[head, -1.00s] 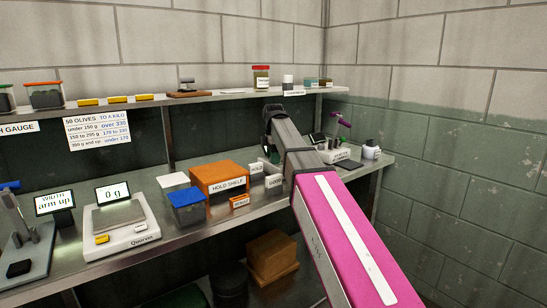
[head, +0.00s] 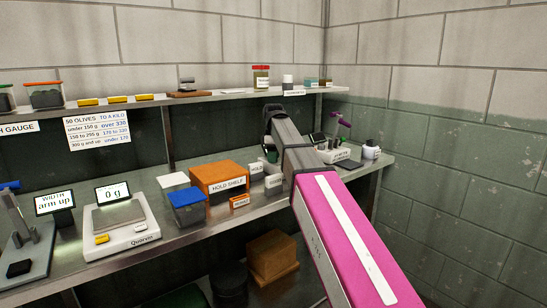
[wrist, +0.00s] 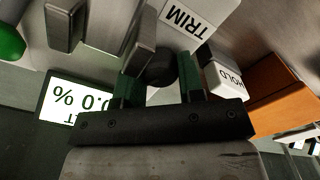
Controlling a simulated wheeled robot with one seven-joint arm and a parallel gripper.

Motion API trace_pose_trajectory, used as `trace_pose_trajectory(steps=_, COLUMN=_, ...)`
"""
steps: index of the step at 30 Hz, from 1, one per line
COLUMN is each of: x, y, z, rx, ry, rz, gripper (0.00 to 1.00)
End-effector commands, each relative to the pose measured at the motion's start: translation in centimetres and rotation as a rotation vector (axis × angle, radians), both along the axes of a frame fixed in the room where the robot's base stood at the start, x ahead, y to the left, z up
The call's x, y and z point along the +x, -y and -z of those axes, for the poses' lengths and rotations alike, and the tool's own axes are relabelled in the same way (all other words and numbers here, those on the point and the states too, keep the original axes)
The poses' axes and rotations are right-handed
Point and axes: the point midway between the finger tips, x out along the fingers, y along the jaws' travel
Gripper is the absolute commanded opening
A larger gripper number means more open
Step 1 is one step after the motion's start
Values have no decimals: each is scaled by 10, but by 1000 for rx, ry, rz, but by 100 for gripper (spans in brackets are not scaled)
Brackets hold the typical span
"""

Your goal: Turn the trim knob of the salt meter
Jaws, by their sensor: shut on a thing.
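The dark round trim knob (wrist: 162,68) shows in the wrist view, between the two green fingers of my gripper (wrist: 158,76), below the white TRIM label (wrist: 186,20). My gripper is shut on the knob, and the fingers hide parts of its sides. A lit screen (wrist: 72,102) reads 0.0 % upside down in the wrist view; its top line is partly covered. In the head view my arm hides the knob, and my gripper's end is mostly hidden behind the arm. A pale device (head: 336,156) stands right of my arm there.
In the wrist view, a white HOLD block (wrist: 228,78) and the orange hold shelf (wrist: 278,98) are close on the right. Grey metal posts (wrist: 66,24) and a green rounded thing (wrist: 10,42) are on the left. In the head view, a scale (head: 122,228) stands far left.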

Motion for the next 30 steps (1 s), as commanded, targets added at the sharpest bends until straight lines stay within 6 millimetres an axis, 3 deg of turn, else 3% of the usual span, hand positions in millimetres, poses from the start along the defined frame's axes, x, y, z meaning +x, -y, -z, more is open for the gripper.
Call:
trace_pose_trajectory(steps=9, x=0, y=0, z=0, rx=0, ry=0, rz=5, gripper=12)
trace_pose_trajectory(steps=10, x=0, y=0, z=0, rx=0, ry=0, rz=5, gripper=45)
trace_pose_trajectory(steps=12, x=0, y=0, z=0, rx=0, ry=0, rz=4, gripper=61)
trace_pose_trajectory(steps=23, x=1, y=0, z=-5, rx=0, ry=0, rz=4, gripper=61)
trace_pose_trajectory(steps=30, x=2, y=0, z=-40, rx=0, ry=2, rz=4, gripper=61)
